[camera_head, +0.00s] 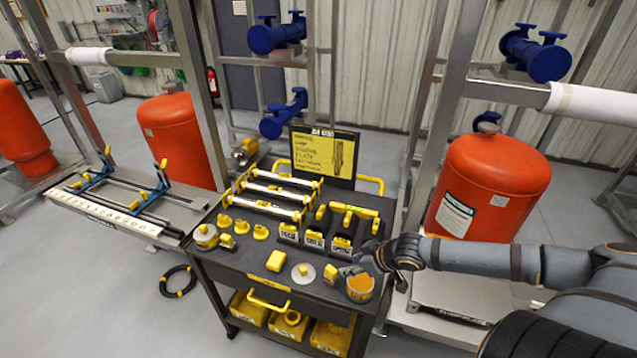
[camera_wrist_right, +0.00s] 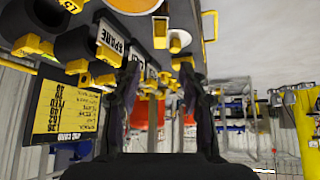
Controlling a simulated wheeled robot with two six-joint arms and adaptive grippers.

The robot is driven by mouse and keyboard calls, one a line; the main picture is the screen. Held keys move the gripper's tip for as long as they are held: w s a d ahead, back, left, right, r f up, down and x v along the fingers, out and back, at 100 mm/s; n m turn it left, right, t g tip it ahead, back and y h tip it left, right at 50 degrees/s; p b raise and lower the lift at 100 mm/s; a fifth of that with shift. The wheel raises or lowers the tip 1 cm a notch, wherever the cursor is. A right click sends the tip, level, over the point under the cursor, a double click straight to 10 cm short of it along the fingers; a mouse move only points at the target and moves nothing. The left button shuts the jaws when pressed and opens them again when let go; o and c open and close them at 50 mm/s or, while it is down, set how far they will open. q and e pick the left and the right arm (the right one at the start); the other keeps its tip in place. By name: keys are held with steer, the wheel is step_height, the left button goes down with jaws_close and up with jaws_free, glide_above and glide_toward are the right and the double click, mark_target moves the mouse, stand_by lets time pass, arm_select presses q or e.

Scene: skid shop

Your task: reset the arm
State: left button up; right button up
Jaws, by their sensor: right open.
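My right arm reaches in from the right in the head view. In the right wrist view the two dark fingers of the right gripper (camera_wrist_right: 158,80) stand apart. Nothing shows held between them; cart items show past them. I cannot tell from the head view whether the gripper touches the container. My left gripper is in neither view.
The cart carries yellow-ended rods (camera_head: 275,196), labelled black holders (camera_head: 314,241), a yellow block (camera_head: 277,261) and a grey disc (camera_head: 303,274). A black-and-yellow sign (camera_head: 325,155) stands at its back. A red tank (camera_head: 490,185) and steel frame stand right. Floor is open at lower left.

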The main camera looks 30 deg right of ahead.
steer(key=s+a+m+g+h, duration=0.3)
steer(key=s+a, duration=0.7)
steer(key=s, duration=0.3)
step_height(320, 180, down, 26)
steer(key=s+d+f+g, duration=0.1)
steer(key=s+d+g, duration=0.1)
steer(key=s+d+f+g+b, duration=0.1)
steer(key=s+f, duration=1.7)
steer(key=s, duration=0.1)
steer(key=shift+d, duration=0.35)
